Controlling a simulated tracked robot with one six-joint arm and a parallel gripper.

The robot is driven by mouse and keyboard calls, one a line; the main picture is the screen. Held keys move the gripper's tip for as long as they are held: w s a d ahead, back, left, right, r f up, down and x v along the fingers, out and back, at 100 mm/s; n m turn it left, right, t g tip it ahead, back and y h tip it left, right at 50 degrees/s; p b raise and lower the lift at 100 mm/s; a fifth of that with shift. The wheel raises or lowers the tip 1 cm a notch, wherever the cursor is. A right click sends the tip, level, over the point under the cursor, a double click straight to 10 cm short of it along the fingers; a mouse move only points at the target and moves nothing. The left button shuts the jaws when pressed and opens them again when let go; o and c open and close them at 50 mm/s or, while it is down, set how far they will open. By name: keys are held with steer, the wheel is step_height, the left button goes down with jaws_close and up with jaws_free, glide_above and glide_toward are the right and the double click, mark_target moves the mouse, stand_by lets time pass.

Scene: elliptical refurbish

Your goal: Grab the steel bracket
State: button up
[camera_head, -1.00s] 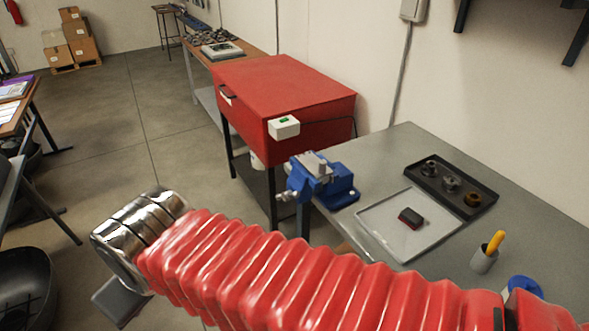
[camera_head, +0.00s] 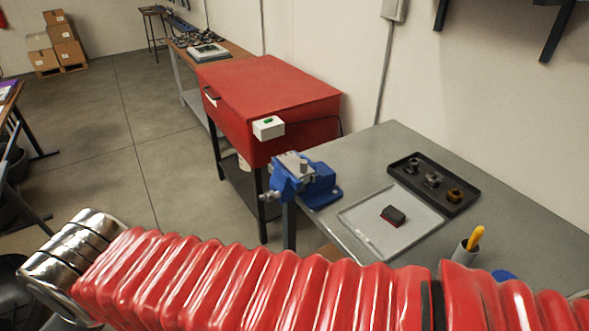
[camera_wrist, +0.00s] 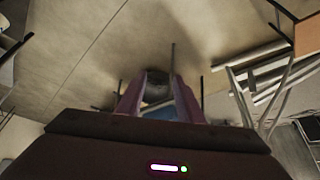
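A blue bench vise (camera_head: 310,187) sits at the near left corner of the grey workbench. A grey metal piece (camera_head: 294,163) shows at its jaws; I cannot tell whether it is the steel bracket or part of the vise. No other bracket is clear in either view. My gripper (camera_wrist: 158,80) shows only in the wrist view, with its two fingers apart. A dark rounded shape and a blue patch show between the fingers, apparently behind them. In the head view my red arm crosses the bottom and my gripper is hidden or out of frame.
On the workbench (camera_head: 370,150) are a light tray (camera_head: 415,240) with a dark red-edged block (camera_head: 393,216), a black tray (camera_head: 410,164) with round parts, and a cup (camera_head: 466,252) with a yellow handle. A red cabinet (camera_head: 265,85) stands behind. The floor at left is largely open.

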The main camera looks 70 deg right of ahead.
steer(key=shift+o, duration=0.5)
steer(key=shift+d+f, duration=0.15)
steer(key=shift+d, duration=0.4)
steer(key=n+g+h, duration=1.2)
steer(key=g, duration=0.1)
glide_toward(301, 165)
steer(key=w+a+r, duration=0.1)
steer(key=a+r, duration=0.1)
steer(key=shift+w+f, duration=0.15)
steer(key=shift+f, duration=0.05)
steer(key=x, duration=0.8)
steer(key=shift+f, duration=0.3)
steer(key=shift+d, duration=0.15)
